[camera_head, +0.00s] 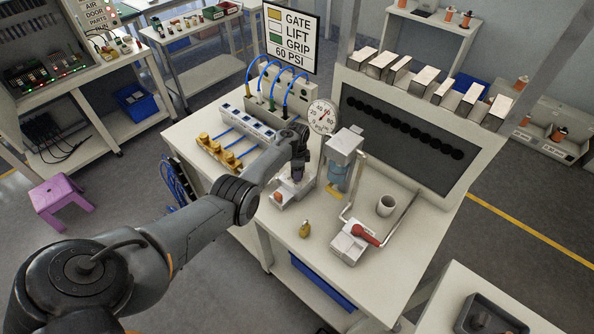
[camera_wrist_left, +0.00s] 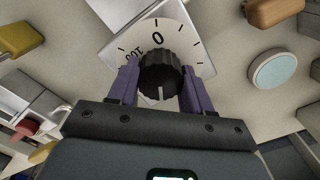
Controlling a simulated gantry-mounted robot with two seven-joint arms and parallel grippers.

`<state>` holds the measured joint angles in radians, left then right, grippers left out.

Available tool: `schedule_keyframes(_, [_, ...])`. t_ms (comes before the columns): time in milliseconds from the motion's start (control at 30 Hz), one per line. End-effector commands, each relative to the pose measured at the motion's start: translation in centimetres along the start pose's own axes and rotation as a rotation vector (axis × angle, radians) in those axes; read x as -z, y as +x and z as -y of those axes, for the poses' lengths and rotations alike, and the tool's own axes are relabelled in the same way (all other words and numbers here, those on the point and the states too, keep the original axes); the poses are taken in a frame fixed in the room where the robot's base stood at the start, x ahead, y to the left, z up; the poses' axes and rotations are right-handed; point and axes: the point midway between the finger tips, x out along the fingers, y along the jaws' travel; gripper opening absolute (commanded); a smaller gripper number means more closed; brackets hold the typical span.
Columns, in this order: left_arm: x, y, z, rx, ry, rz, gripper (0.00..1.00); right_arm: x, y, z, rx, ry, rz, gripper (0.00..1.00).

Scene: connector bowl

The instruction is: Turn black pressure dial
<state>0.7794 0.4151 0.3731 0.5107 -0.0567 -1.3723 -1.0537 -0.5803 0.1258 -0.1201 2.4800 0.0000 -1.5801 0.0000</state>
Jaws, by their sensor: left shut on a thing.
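The black pressure dial (camera_wrist_left: 160,75) is a ribbed knob with a pale pointer line on its front. It sits in front of a white round scale plate (camera_wrist_left: 183,40) with tick marks and a "0". In the left wrist view my left gripper (camera_wrist_left: 160,90) has its two purple fingers on either side of the knob, shut on it. In the head view my left gripper (camera_head: 297,176) points down over the dial's white base (camera_head: 294,193), and the knob is hidden there. My right gripper shows in neither view.
A round pressure gauge (camera_head: 322,117) stands just behind. Brass fittings (camera_head: 222,150) lie left.

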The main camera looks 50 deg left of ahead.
Motion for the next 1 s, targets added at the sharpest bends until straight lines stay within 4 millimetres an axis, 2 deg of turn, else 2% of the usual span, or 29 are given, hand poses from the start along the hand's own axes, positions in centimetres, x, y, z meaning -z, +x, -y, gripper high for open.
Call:
schedule_keyframes(133, [0.0, 0.0, 0.0, -0.001, 0.001, 0.001, 0.19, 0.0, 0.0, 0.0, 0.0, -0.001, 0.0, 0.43])
schedule_keyframes(167, [0.0, 0.0, 0.0, -0.001, 0.001, 0.001, 0.52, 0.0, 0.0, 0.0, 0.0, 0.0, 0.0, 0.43])
schedule_keyframes(300, [0.0, 0.0, 0.0, 0.0, 0.001, 0.001, 0.74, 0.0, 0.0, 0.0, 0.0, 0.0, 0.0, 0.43])
schedule_keyframes(667, [0.0, -0.3, 0.0, 0.0, 0.002, 0.0, 0.75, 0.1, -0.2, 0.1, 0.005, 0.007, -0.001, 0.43])
schedule_keyframes(767, [0.0, -1.2, 0.1, 0.001, 0.002, -0.001, 0.75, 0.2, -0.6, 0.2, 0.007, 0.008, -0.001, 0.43])
schedule_keyframes(1000, [0.1, -4.9, 0.0, 0.002, 0.002, -0.002, 0.75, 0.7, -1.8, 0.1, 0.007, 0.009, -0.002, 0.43])
